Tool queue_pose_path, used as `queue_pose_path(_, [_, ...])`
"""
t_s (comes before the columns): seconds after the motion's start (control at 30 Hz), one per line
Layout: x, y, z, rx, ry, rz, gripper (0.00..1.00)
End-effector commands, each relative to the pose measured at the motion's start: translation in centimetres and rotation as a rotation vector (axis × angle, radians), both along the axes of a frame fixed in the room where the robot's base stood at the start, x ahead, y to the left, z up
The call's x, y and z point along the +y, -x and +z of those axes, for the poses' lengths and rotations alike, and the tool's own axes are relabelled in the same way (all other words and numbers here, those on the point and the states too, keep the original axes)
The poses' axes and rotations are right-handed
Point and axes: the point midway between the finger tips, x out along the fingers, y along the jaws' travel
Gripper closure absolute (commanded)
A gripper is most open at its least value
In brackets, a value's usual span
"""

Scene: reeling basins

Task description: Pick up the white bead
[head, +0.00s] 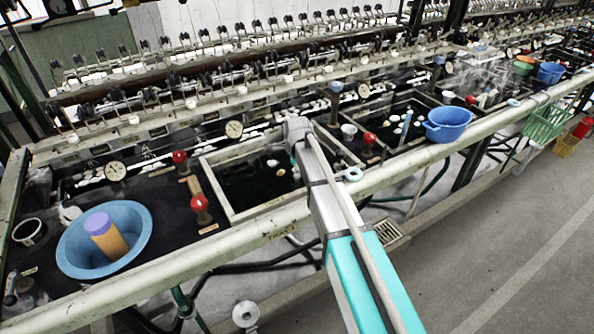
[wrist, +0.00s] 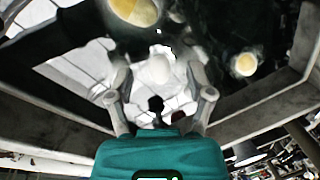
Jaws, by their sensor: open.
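A pale white rounded thing that looks like the white bead (wrist: 157,69) shows in the wrist view, over a bright patch with dark lines. My gripper (wrist: 157,82) is open, with one finger on each side of the bead in the picture. I cannot tell whether the fingers touch it or how far below it lies. In the head view my arm reaches over a dark water basin (head: 245,190), and my gripper's fingers are hidden by the arm. Small pale pieces (head: 272,163) show in that basin.
Two yellow-and-white round pieces, one large (wrist: 136,10) and one smaller (wrist: 245,64), lie near the gripper. The basin's rim (wrist: 268,117) surrounds it. Red knobs (head: 199,202) stand left of the basin.

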Motion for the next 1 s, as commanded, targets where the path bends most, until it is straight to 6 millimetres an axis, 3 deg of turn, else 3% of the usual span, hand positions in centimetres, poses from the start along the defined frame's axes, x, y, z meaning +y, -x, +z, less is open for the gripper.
queue_pose_path(0.07, [-0.01,0.0,0.0,0.0,0.0,0.0,0.34])
queue_pose_path(0.3, [-0.02,0.0,0.0,0.0,0.0,0.0,0.73])
queue_pose_path(0.4, [-0.03,0.0,0.0,0.0,0.0,0.0,0.85])
queue_pose_path(1.0, [-0.06,-0.01,0.53,0.0,0.0,-0.001,0.86])
